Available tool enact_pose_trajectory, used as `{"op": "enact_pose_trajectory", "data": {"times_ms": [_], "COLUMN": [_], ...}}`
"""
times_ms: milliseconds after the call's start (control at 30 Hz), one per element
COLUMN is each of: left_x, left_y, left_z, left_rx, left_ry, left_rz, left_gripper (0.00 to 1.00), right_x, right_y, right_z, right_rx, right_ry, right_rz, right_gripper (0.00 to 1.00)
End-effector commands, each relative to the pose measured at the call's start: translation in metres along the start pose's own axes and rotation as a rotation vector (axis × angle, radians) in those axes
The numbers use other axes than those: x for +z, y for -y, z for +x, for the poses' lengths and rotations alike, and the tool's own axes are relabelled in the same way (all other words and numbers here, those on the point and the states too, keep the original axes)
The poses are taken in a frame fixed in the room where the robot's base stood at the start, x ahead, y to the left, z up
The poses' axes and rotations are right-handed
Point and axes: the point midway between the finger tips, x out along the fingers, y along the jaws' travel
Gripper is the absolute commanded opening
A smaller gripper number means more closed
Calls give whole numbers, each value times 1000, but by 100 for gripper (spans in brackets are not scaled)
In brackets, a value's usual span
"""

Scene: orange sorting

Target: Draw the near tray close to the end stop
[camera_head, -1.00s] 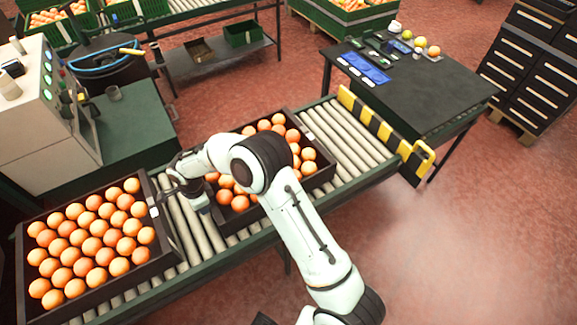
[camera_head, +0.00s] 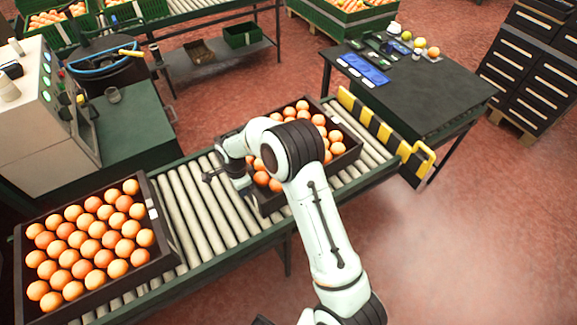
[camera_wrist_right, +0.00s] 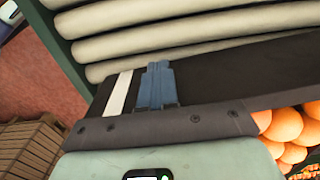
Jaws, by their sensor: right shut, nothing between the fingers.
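A dark tray of oranges (camera_head: 343,164) sits on the roller conveyor, its right end a short way from the yellow-and-black end stop (camera_head: 380,127). My right gripper (camera_head: 243,184) is at this tray's left end, with the arm reaching over the tray and hiding part of it. In the right wrist view, its blue fingers (camera_wrist_right: 157,86) are together with nothing between them, at the dark tray wall (camera_wrist_right: 215,80) beside a white label. I cannot tell whether they touch the wall. My left gripper is not in view.
A second dark tray of oranges (camera_head: 163,232) sits at the conveyor's left end. Bare rollers (camera_head: 200,205) lie between the two trays, and a few show before the end stop. A black table (camera_head: 425,95) stands beyond the stop. A green bench (camera_head: 135,130) stands behind the conveyor.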

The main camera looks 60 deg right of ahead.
Motion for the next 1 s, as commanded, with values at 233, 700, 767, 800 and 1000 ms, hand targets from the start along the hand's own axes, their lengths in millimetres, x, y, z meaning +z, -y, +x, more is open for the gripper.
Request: {"op": "enact_pose_trajectory", "data": {"times_ms": [233,700,767,800,1000], "left_x": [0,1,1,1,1], "left_y": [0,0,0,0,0], "left_z": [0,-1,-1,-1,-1], "left_rx": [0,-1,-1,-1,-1], "left_ry": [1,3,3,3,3], "left_rz": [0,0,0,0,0], "left_gripper": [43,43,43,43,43], "right_x": [-36,-97,-105,-110,-136], "right_y": [0,0,0,0,0], "right_z": [0,0,0,0,0], "right_rx": [-1,-1,-1,-1,0], "right_ry": [-3,-4,-4,-5,-4], "right_rz": [6,6,6,6,5], "right_gripper": [0,0,0,0,0]}}
